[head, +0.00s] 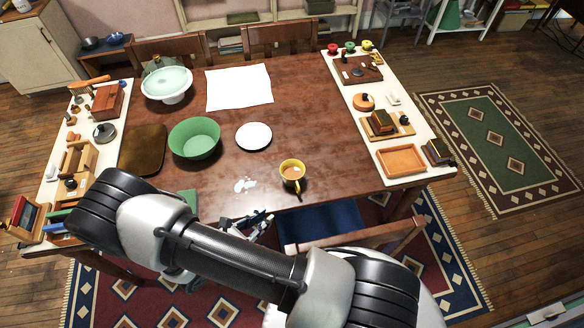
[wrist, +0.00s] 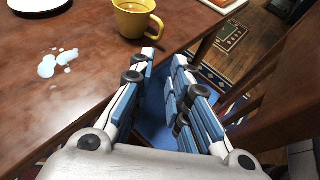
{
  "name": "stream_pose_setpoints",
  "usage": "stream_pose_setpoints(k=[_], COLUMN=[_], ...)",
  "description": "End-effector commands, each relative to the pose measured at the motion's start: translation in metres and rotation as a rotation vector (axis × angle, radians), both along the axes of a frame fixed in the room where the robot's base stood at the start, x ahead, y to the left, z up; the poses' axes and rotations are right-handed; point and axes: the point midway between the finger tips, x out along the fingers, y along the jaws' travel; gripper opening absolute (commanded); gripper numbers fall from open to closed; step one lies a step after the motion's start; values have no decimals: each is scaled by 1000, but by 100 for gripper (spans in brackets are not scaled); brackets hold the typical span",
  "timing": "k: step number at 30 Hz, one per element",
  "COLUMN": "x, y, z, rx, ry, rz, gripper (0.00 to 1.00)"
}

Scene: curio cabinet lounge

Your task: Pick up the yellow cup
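The yellow cup (head: 292,173) stands upright near the front edge of the wooden table, with a brown drink inside. In the head view its handle points toward the front edge. In the wrist view the cup (wrist: 136,18) is at the top, its handle to the right. My gripper (wrist: 166,58) is open and empty, its fingers apart, short of the cup. In the head view my gripper (head: 262,218) is at the table's front edge, left of and nearer than the cup, partly hidden by my arm.
A white spill (head: 244,185) lies left of the cup. A white plate (head: 253,136) and a green bowl (head: 194,138) are farther back. A chair with a blue seat (head: 320,219) stands at the front edge. An orange tray (head: 401,160) is to the right.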

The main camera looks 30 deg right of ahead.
Motion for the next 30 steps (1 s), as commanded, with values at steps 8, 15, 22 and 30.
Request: stream_pose_setpoints(k=[8, 15, 22, 30], x=[6, 24, 38, 44], y=[-23, -69, -99, -119], z=[-19, -40, -53, -60], rx=[-19, -18, -17, -16], ry=[18, 18, 16, 16], rz=[28, 25, 29, 27], gripper=[17, 17, 17, 17])
